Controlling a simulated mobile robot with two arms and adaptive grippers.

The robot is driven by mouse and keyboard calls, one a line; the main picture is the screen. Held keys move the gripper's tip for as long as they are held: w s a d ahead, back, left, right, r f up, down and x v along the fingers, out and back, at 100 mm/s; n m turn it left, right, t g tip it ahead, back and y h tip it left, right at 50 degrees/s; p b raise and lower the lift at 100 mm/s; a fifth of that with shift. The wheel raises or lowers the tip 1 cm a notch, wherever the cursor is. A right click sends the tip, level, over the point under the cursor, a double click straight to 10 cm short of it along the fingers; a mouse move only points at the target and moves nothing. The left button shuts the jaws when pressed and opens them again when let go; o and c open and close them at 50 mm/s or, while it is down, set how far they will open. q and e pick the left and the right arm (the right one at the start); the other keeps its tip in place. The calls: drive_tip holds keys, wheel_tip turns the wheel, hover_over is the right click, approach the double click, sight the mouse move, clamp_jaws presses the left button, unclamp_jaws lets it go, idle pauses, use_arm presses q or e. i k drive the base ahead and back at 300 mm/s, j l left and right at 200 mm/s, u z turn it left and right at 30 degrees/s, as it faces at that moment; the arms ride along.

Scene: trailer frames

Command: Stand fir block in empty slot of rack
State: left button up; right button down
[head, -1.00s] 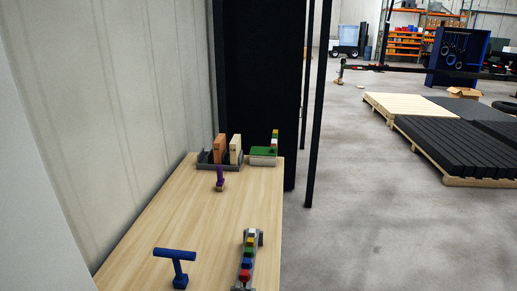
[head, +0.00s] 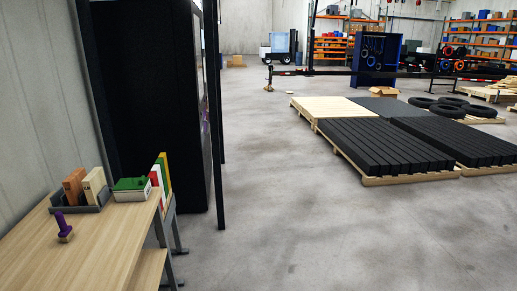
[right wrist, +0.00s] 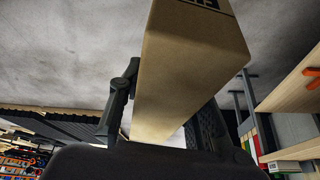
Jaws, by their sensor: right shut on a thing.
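My right gripper (right wrist: 160,128) is shut on the fir block (right wrist: 190,70), a long tan block with dark, partly cut-off lettering on its end. The block fills the middle of the right wrist view. In the head view, the grey rack (head: 92,208) stands at the far end of the wooden table. It holds an orange-brown block (head: 74,186) and a cream block (head: 94,184), both upright. The empty slot cannot be made out clearly from here. Neither gripper shows in the head view, and my left gripper is in no view.
A purple-handled tool (head: 62,227) stands in front of the rack. A green-topped box (head: 131,189) and upright coloured boards (head: 161,178) are right of it. A black cabinet (head: 150,105) rises behind the table (head: 100,250). Open floor lies right, with loaded pallets (head: 385,150) farther off.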

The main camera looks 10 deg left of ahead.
sight(59, 200)
drive_tip(key=i+l+u, duration=0.2)
drive_tip(key=i, duration=0.2)
drive_tip(key=i+u, duration=0.25)
drive_tip(key=i, duration=0.15)
drive_tip(key=i+l+u, duration=0.2)
drive_tip(key=i+u, duration=0.3)
drive_tip(key=u, duration=0.15)
drive_tip(key=i+l+u, duration=0.25)
drive_tip(key=u, duration=0.15)
drive_tip(key=i+l+u, duration=0.25)
drive_tip(key=u, duration=0.2)
drive_tip(key=i+l+u, duration=0.2)
drive_tip(key=l+u, duration=0.25)
drive_tip(key=i+l+u, duration=0.15)
drive_tip(key=l+u, duration=0.25)
drive_tip(key=i+l+u, duration=0.1)
drive_tip(key=l+u, duration=0.75)
drive_tip(key=l, duration=0.15)
drive_tip(key=l+u, duration=0.4)
drive_tip(key=l, duration=0.1)
